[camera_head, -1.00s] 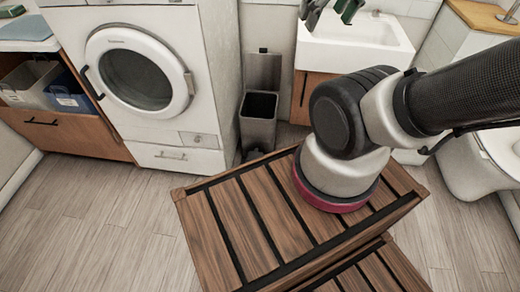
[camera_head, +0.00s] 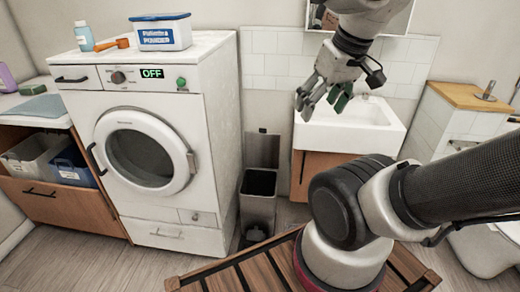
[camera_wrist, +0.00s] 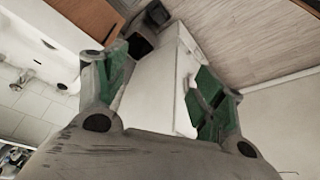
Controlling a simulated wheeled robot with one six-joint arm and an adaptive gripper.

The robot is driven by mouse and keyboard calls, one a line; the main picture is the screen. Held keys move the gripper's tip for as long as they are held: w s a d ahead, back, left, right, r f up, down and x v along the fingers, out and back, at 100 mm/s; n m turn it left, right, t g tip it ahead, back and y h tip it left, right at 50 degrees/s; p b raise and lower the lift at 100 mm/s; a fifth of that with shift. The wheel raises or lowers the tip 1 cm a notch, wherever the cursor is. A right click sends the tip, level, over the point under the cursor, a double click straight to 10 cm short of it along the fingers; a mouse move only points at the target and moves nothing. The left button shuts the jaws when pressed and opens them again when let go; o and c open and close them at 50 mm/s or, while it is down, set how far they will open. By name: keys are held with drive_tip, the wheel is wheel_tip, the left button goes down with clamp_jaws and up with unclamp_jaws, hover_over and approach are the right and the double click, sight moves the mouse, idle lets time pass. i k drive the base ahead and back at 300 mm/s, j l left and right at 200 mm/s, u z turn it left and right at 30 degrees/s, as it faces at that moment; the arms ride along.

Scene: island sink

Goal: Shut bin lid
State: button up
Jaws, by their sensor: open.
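A grey pedal bin (camera_head: 258,200) stands on the floor between the washing machine and the sink cabinet in the head view. Its lid (camera_head: 262,150) is raised upright at the back, and the dark inside shows. The bin (camera_wrist: 141,42) also seems to show in the wrist view as a dark opening near the top, partly hidden. My gripper (camera_head: 321,104) is open and empty, up in front of the sink and above and to the right of the bin, apart from it. Its green-padded fingers (camera_wrist: 155,90) are spread in the wrist view.
The washing machine (camera_head: 150,150) stands left of the bin, with a powder box (camera_head: 161,34) on top. The sink (camera_head: 350,125) and its cabinet are to the right. A slatted wooden platform (camera_head: 255,272) lies in front. Floor shows at left.

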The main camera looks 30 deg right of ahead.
sight(262, 148)
drive_tip(key=i, duration=0.55)
drive_tip(key=i+l+u, duration=0.1)
drive_tip(key=i, duration=0.5)
